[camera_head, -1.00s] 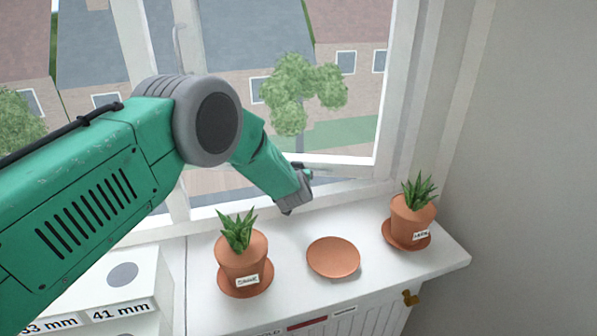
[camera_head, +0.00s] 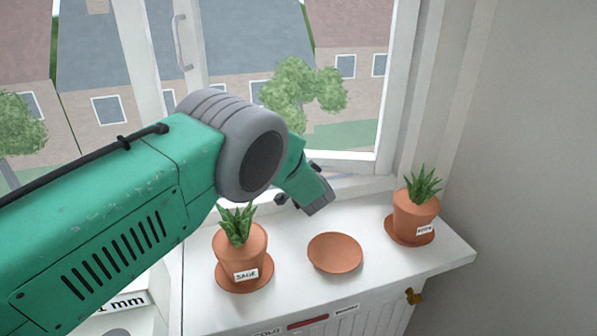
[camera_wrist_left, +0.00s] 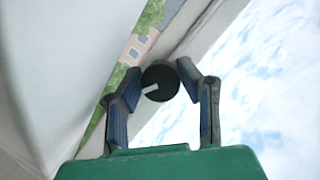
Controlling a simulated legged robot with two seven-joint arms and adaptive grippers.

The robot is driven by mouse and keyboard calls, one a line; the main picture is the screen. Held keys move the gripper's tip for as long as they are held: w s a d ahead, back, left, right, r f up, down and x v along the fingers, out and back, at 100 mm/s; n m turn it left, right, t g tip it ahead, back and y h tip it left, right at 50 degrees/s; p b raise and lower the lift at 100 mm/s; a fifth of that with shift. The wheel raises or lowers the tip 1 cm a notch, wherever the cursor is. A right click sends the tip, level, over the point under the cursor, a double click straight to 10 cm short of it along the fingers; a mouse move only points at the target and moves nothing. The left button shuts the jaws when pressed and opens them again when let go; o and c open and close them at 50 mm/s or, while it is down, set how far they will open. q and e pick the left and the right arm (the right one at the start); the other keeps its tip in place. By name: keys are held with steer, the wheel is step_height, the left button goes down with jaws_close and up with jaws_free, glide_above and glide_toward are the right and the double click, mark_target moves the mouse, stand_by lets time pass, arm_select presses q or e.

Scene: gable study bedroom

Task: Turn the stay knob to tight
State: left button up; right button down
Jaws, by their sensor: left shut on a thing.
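In the left wrist view the stay knob (camera_wrist_left: 161,76) is a round black knob with one pale pointer line, which points to the lower left. My left gripper (camera_wrist_left: 160,84) is shut on it, with one dark finger at each side. In the head view my left arm reaches in to the lower edge of the window frame, above the sill. The knob cannot be made out there, and neither can any mark for tight. My right gripper is not in view.
On the white sill (camera_head: 375,268) stand a potted plant labelled SAGE (camera_head: 240,250), an empty terracotta saucer (camera_head: 335,252) and another potted plant (camera_head: 415,212). The window sash (camera_head: 345,162) is beside my gripper. A grey wall (camera_head: 530,150) bounds the right.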

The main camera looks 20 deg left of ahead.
arm_select(q)
steer(key=shift+d, duration=0.15)
stand_by(0.3)
steer(key=o, duration=1.1)
steer(key=shift+o, duration=0.2)
steer(key=shift+d, duration=0.1)
steer(key=shift+d, duration=0.1)
steer(key=shift+v, duration=3.65)
